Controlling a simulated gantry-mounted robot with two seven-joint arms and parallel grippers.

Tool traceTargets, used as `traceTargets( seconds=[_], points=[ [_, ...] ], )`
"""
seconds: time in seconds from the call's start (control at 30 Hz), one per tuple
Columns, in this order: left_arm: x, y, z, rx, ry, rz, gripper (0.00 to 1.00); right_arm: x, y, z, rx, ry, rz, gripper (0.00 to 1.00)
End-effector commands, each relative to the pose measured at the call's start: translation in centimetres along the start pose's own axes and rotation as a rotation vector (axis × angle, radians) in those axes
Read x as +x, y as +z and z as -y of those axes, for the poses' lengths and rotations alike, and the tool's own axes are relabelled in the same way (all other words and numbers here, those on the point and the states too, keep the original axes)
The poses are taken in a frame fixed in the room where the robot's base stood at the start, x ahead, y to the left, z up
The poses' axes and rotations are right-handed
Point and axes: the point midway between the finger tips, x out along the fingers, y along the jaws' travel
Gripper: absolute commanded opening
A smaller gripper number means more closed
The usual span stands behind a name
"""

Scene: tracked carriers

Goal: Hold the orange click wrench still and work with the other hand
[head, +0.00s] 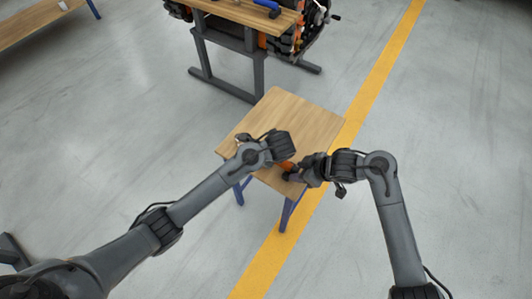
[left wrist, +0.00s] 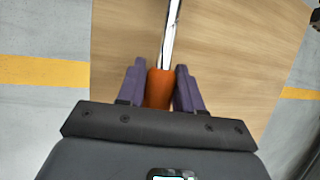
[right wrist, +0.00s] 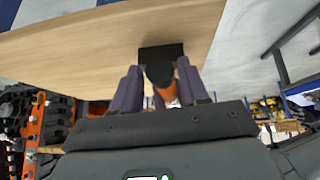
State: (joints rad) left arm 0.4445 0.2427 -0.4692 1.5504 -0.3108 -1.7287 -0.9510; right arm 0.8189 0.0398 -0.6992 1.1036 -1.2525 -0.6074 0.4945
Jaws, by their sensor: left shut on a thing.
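The orange click wrench has an orange handle and a chrome shaft. In the left wrist view its handle (left wrist: 159,88) lies between the purple fingers of my left gripper (left wrist: 160,80), which is shut on it; the shaft runs up out of frame. In the head view a bit of orange handle (head: 287,165) shows between the two grippers, near the table's front edge. My right gripper (head: 296,174) is close beside it. In the right wrist view its fingers (right wrist: 160,72) stand apart around a dark rounded end, with orange (right wrist: 168,95) behind. I cannot tell whether they touch it.
The small wooden table (head: 290,117) on blue legs is bare behind the grippers. A larger workbench (head: 235,12) with a blue-handled tool (head: 267,5) stands at the back, beside dark and orange machinery (head: 300,40). A yellow floor line (head: 375,75) runs past the table's right side.

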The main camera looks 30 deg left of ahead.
Motion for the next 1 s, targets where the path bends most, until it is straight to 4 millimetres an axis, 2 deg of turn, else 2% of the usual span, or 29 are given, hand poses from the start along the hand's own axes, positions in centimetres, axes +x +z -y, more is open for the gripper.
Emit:
traceTargets(
  seconds=[0.37,0.8,1.0],
  points=[
    [-0.1,0.0,0.1,0.0,-0.001,0.0,0.0,-0.4,-0.1,0.0,-0.002,0.002,-0.002,0.45],
    [-0.1,0.0,0.0,0.0,-0.001,0.0,0.0,-4.2,0.0,-0.1,-0.002,0.004,-0.002,0.45],
    [-0.1,0.0,0.0,0.0,-0.001,-0.001,0.0,-5.0,-0.1,0.0,-0.002,0.003,-0.002,0.45]
  ],
)
